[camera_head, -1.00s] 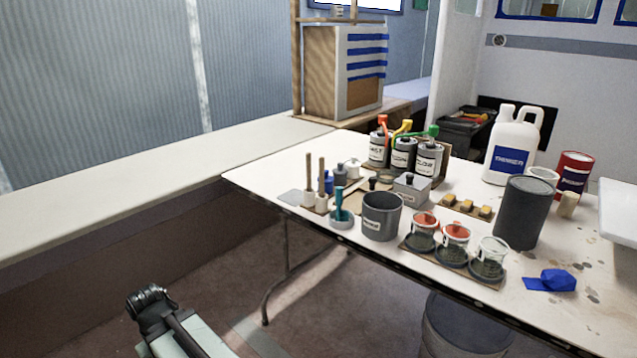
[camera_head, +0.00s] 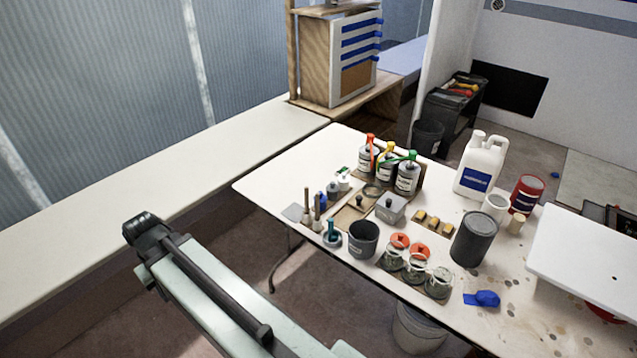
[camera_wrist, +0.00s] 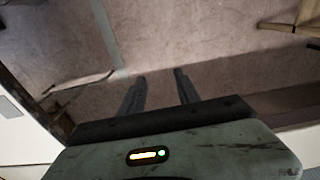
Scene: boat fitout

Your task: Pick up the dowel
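Two thin tan wooden rods, a left rod (camera_head: 306,200) and a right rod (camera_head: 317,208), stand upright in small pale bases at the left end of the white table (camera_head: 285,160). They look like dowels; I cannot tell which one is the task's dowel. My gripper (camera_wrist: 159,78) shows in the wrist view with its two dark fingers apart and nothing between them. It hangs over bare brown floor, away from the rods. In the head view my arm is at the lower left, and the fingers cannot be made out. No dowel shows in the wrist view.
Close to the rods are a teal-handled tool (camera_head: 331,233), a dark grey bucket (camera_head: 363,240) and a grey lidded box (camera_head: 390,208). Several labelled cans and glass jars stand farther right. A long pale ledge (camera_head: 100,215) runs along the left wall.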

